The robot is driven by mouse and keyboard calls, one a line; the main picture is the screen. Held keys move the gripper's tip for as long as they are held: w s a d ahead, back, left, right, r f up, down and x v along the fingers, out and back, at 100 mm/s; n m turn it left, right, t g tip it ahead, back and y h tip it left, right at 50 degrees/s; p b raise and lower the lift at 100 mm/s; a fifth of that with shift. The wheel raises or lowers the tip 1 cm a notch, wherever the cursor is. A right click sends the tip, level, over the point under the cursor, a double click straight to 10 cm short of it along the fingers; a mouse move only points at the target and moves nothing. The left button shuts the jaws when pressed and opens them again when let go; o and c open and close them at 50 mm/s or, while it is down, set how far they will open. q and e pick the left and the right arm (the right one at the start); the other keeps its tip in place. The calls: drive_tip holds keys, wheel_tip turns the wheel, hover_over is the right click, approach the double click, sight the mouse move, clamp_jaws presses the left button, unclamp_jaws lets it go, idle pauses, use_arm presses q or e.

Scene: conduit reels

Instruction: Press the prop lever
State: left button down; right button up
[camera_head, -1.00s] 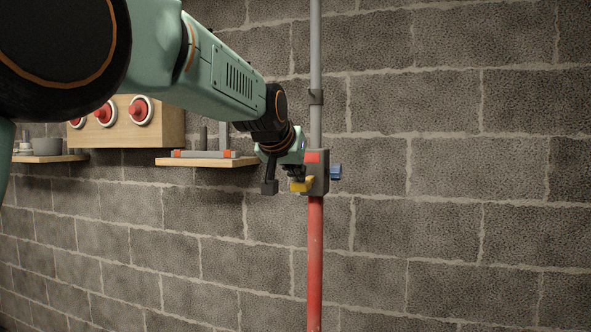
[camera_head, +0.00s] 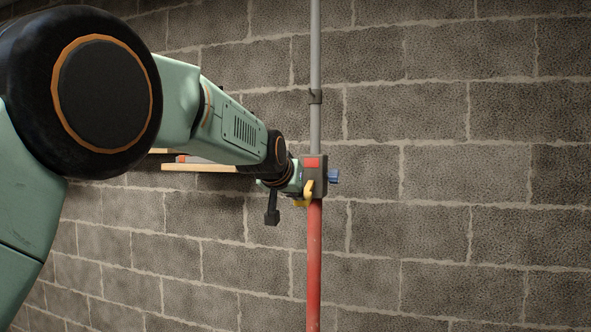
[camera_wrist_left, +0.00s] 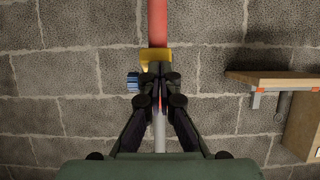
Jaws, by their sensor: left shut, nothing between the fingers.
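The prop is a red lower pole (camera_head: 314,270) and a grey upper tube (camera_head: 316,60) joined at a dark box (camera_head: 319,172) with a red patch. A yellow lever (camera_head: 305,195) sits on the box's near left side and slants downward. A blue piece (camera_head: 333,176) sticks out to the right. My left gripper (camera_head: 299,183) is at the box, shut and empty. In the left wrist view, the closed fingertips (camera_wrist_left: 160,68) are at the yellow lever (camera_wrist_left: 155,54), seemingly touching it; the blue piece (camera_wrist_left: 133,81) is beside them. My right gripper is not in view.
A wooden shelf (camera_head: 200,168) is on the block wall behind my left arm, partly hidden; it also shows at right in the left wrist view (camera_wrist_left: 280,78). The wall right of the pole is bare.

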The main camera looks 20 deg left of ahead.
use_arm(q)
drive_tip(key=shift+w+d+r+p, duration=0.2)
drive_tip(key=shift+w+r+p, duration=0.45)
drive_tip(key=shift+p, duration=0.25)
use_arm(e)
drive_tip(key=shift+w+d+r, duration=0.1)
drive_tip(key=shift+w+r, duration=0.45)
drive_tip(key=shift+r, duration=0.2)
use_arm(q)
drive_tip(key=s+r, duration=0.8)
drive_tip(key=s, duration=0.2)
drive_tip(key=shift+a+r, duration=0.15)
drive_tip(key=shift+r, duration=0.25)
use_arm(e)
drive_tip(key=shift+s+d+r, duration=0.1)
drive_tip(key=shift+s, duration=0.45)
